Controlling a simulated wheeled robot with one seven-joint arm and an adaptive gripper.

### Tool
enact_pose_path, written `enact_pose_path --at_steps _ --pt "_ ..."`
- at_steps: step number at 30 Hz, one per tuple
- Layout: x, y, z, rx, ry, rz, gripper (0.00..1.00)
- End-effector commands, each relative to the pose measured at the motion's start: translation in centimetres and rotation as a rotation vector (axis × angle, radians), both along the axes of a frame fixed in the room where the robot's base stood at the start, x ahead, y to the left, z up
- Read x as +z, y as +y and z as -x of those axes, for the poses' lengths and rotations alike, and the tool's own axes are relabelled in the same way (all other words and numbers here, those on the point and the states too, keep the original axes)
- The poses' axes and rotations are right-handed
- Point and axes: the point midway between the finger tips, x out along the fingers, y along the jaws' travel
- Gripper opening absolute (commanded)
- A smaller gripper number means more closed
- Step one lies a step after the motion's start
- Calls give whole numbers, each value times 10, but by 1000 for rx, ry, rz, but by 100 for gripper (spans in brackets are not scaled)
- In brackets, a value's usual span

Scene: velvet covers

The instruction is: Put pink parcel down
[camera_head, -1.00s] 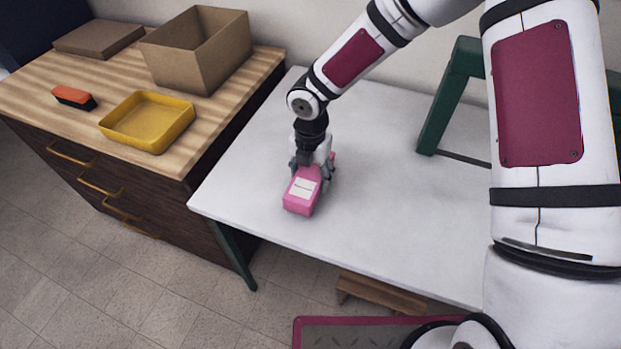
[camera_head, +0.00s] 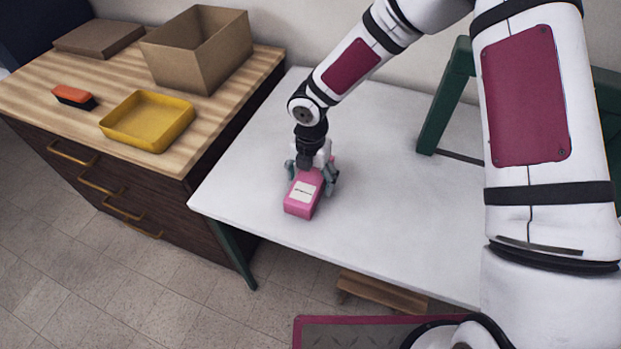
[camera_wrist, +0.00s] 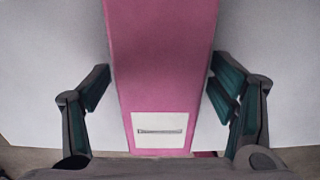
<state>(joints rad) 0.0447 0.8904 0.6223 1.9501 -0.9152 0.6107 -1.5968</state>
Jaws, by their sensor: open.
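The pink parcel (camera_head: 300,207), with a white label on its top, lies on the white table (camera_head: 370,215) near the table's front left part. It also shows in the wrist view (camera_wrist: 165,60), running up the middle of the picture with its label at the bottom. My gripper (camera_head: 313,178) is over the parcel, pointing down. Its two fingers stand open on either side of the parcel in the wrist view, with a gap visible between each finger and the parcel. The far end of the parcel is partly hidden behind my gripper in the head view.
Left of the table is a wooden-topped drawer cabinet (camera_head: 60,105) with a yellow tray (camera_head: 150,143), an orange and black brush (camera_head: 74,97), an open cardboard box (camera_head: 185,70) and a flat brown box (camera_head: 98,37). A green frame (camera_head: 445,100) stands behind. The table around the parcel is clear.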

Motion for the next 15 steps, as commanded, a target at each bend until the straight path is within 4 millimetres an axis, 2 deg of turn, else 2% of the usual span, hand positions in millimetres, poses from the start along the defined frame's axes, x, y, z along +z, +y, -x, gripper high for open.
enact_pose_path --at_steps 5,15 --pt "26 0 -1 -2 -4 -1 78" --pt "94 0 -1 -1 -3 0 78"
